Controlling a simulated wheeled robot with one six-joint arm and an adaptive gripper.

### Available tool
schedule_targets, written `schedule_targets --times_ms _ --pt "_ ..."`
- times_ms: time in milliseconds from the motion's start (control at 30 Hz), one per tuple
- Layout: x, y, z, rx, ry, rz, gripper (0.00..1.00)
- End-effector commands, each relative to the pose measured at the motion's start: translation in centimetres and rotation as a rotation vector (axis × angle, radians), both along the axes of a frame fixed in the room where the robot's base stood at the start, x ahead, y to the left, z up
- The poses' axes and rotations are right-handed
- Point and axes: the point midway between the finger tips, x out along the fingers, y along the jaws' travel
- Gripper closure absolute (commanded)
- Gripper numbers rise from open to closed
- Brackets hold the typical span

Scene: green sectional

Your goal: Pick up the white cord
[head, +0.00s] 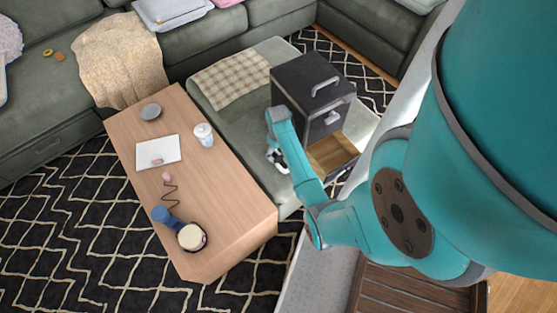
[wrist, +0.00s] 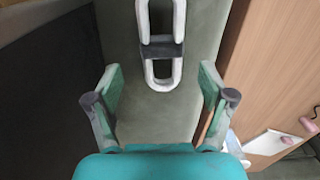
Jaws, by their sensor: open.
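The white cord (wrist: 178,35) shows in the wrist view as a long looped bundle with a dark band around its middle. It lies on the green seat cushion (wrist: 200,25), and its far end is cut off by the top of the picture. My gripper (wrist: 160,72) is open and empty, its two fingers spread to either side of the cord's near end. In the head view my gripper (head: 277,155) is low over the cushion, between the table and the dark cabinet. There the arm and gripper hide most of the cord.
The dark cabinet (head: 300,85) with an open wooden drawer (head: 333,153) stands right of my gripper. The wooden table (head: 225,185) is to the left, holding a white can (head: 203,135), a notebook (head: 158,151) and a blue item (head: 164,216). A checked cloth (head: 230,78) lies behind.

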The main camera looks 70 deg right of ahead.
Motion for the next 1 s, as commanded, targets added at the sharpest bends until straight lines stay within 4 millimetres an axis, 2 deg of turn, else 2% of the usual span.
schedule_targets --times_ms 233,567,833,1000 --pt "0.3 0.2 -3.3 0.002 0.001 0.001 0.19" --pt "0.3 0.2 -4.0 0.0 0.0 0.001 0.19" --pt "0.3 0.2 -4.0 0.0 0.0 0.001 0.84" --pt "0.3 0.2 -4.0 0.0 0.0 0.001 0.84"
